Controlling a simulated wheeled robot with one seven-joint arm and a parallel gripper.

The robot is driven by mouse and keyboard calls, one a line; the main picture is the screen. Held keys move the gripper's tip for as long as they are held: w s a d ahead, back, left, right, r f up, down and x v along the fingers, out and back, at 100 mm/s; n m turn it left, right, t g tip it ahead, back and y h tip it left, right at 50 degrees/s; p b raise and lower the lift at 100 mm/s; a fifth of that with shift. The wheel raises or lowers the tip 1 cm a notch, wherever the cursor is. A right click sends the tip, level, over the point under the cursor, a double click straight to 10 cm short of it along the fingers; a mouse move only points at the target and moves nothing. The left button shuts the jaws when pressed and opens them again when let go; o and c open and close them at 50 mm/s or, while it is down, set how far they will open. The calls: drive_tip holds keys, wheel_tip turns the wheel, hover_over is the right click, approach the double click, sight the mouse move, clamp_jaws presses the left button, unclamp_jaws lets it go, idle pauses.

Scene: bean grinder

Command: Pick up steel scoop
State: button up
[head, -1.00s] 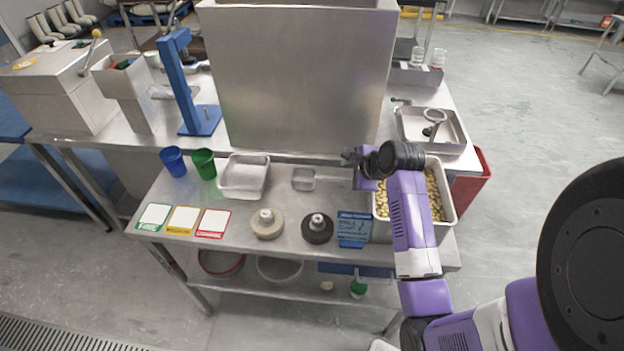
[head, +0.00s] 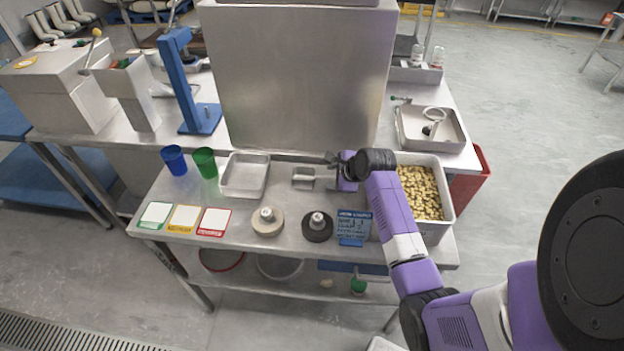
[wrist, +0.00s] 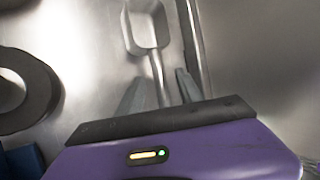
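The steel scoop (head: 303,180) lies on the steel table, right of the empty metal tray. In the wrist view its square bowl (wrist: 147,28) is at the top and its handle (wrist: 158,72) runs down toward my gripper (wrist: 159,88). The two fingers are apart, one on each side of the handle's line in that view. I cannot tell whether they are level with the handle or above it. In the head view my gripper (head: 336,164) is just right of the scoop and hides part of its handle.
A deep tray of beans (head: 422,194) stands right of my gripper. A blue label stand (head: 354,226), a black round piece (head: 317,228) and a beige one (head: 267,223) are in front. The empty metal tray (head: 244,176) is left. A large steel housing (head: 300,80) rises behind.

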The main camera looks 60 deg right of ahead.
clamp_jaws()
drive_tip(key=shift+r, duration=0.1)
